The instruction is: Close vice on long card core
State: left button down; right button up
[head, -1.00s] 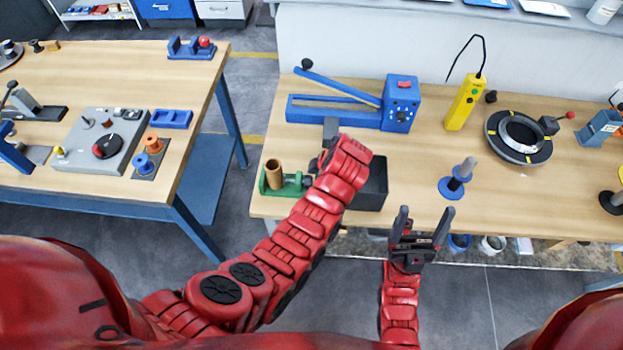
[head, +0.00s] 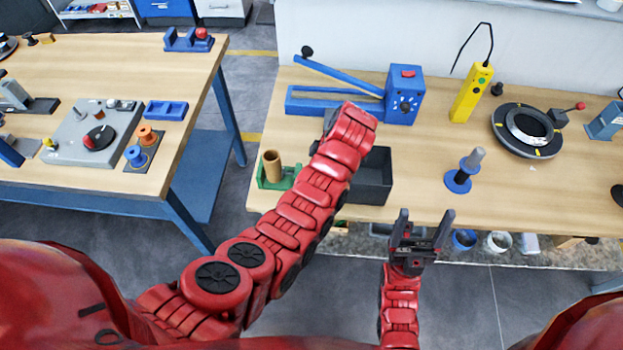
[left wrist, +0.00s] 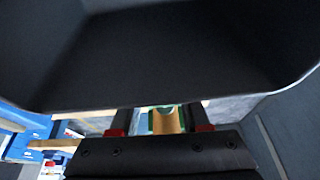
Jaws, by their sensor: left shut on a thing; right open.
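The card core (head: 271,164) is a short brown tube standing upright in the green vice (head: 264,181), at the left end of the right-hand bench. My left arm covers the vice's right side in the head view. The left wrist view shows my left gripper (left wrist: 160,122), its fingers on either side of green and tan parts that look like the vice and core (left wrist: 166,123). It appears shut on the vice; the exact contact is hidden. My right gripper (head: 424,222) is open and empty, in front of the bench edge.
A blue lever device (head: 403,100) is behind. A blue spool stand (head: 459,180), a yellow tester (head: 470,95) and a black ring (head: 503,139) are further right.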

pick_arm(q)
jog(key=shift+w+g, duration=0.1)
jog(key=shift+g, duration=0.2)
jog(key=shift+w+f+g+b, duration=0.2)
jog(key=shift+g+b, duration=0.2)
jog(key=shift+b, duration=0.6)
jog(key=shift+s+r+b, duration=0.1)
jog(key=shift+b, duration=0.5)
jog(key=shift+r+g, duration=0.1)
jog(key=shift+g, duration=0.3)
jog(key=shift+c, duration=1.9)
grip_release()
